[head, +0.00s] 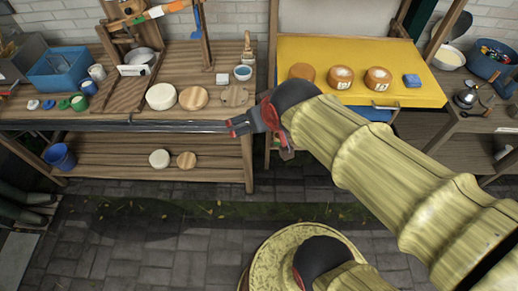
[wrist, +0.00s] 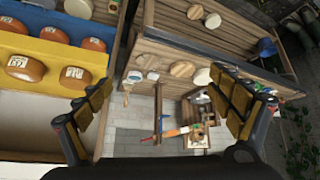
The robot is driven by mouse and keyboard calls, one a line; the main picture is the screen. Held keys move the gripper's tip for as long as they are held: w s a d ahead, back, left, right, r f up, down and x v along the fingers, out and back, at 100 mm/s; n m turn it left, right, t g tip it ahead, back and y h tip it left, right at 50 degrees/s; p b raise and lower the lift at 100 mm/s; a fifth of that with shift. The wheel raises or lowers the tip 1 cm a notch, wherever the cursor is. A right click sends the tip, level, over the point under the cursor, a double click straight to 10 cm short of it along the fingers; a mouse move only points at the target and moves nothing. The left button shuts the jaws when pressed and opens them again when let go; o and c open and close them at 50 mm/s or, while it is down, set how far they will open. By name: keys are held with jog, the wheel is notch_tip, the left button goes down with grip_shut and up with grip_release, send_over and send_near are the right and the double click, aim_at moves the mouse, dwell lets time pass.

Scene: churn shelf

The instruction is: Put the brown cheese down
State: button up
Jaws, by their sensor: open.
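Several orange-brown cheese wheels sit on the yellow-topped table. In the head view one plain wheel (head: 302,72) is at the left, and two with pale labels (head: 340,77) (head: 377,79) are to its right. The wrist view shows labelled wheels (wrist: 75,76) (wrist: 25,68) at the left. I cannot tell which one is meant by the brown cheese. My gripper (head: 238,124) is open and empty, near the front right end of the wooden bench. Its spread fingers (wrist: 160,105) show in the wrist view with nothing between them.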

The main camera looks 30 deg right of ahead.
jog(key=s+a+r+n+g+y, duration=0.1)
jog(key=s+a+g, duration=0.1)
jog(key=s+a, duration=0.3)
jog(key=s, duration=0.4)
jog(key=shift+s, duration=0.25)
jog(key=shift+r, duration=0.1)
jog(key=shift+c, duration=0.5)
